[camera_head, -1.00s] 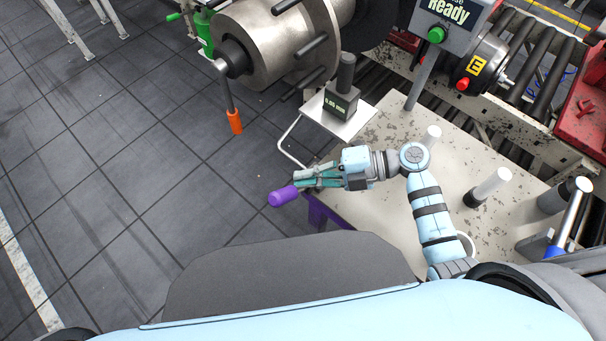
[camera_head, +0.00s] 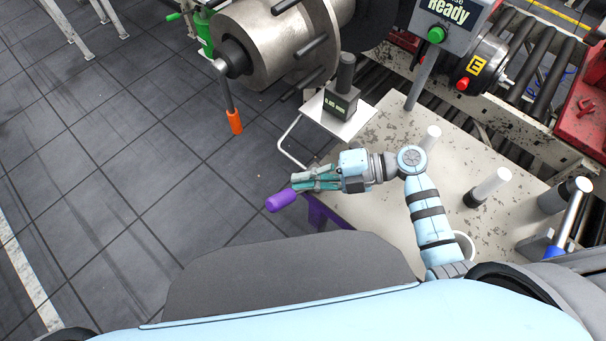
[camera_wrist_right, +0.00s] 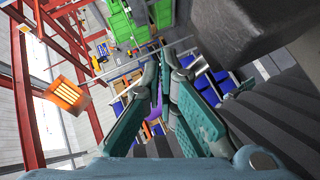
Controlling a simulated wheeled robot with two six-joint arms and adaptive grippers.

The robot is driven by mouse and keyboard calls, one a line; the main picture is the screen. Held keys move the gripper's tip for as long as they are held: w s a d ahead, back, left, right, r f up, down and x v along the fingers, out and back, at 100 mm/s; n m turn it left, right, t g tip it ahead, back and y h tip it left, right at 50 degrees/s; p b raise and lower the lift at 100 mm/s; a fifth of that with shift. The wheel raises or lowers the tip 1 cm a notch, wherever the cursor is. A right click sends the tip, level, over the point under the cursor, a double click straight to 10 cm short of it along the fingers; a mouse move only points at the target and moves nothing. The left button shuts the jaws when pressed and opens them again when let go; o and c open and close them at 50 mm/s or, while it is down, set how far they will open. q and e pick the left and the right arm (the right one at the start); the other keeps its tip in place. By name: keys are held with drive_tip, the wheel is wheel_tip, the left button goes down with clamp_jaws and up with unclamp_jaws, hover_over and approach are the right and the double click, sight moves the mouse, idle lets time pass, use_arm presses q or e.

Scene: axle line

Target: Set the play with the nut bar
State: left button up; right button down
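The nut bar, a dark bar with an orange grip (camera_head: 235,122), hangs down from the dark nut end (camera_head: 234,57) of the big steel hub (camera_head: 285,42). A small gauge block (camera_head: 341,103) with a green mm reading stands on a white plate (camera_head: 318,118). My right gripper (camera_head: 297,184) is below and right of the orange grip, apart from it. Its fingers are closed in around a purple handle (camera_head: 280,200), which sticks out past the fingertips. Purple also shows between the fingers in the right wrist view (camera_wrist_right: 155,112). My left gripper is not seen.
A speckled worktable (camera_head: 400,130) lies under my right arm, with white-topped posts (camera_head: 492,183) on it. A sign reading "Ready" (camera_head: 448,12) with a green button stands behind. Rollers run at the back right.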

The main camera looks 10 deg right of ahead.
drive_tip(key=shift+w+d+r, duration=0.6)
drive_tip(key=shift+d, duration=0.15)
drive_tip(key=shift+w+d+r, duration=0.55)
drive_tip(key=shift+w+d, duration=0.05)
drive_tip(key=shift+d, duration=0.15)
drive_tip(key=shift+w, duration=0.1)
drive_tip(key=shift+w+d+r, duration=0.65)
drive_tip(key=shift+d, duration=0.2)
drive_tip(key=shift+w+d+r, duration=0.6)
drive_tip(key=shift+w+d, duration=0.05)
drive_tip(key=shift+d, duration=0.15)
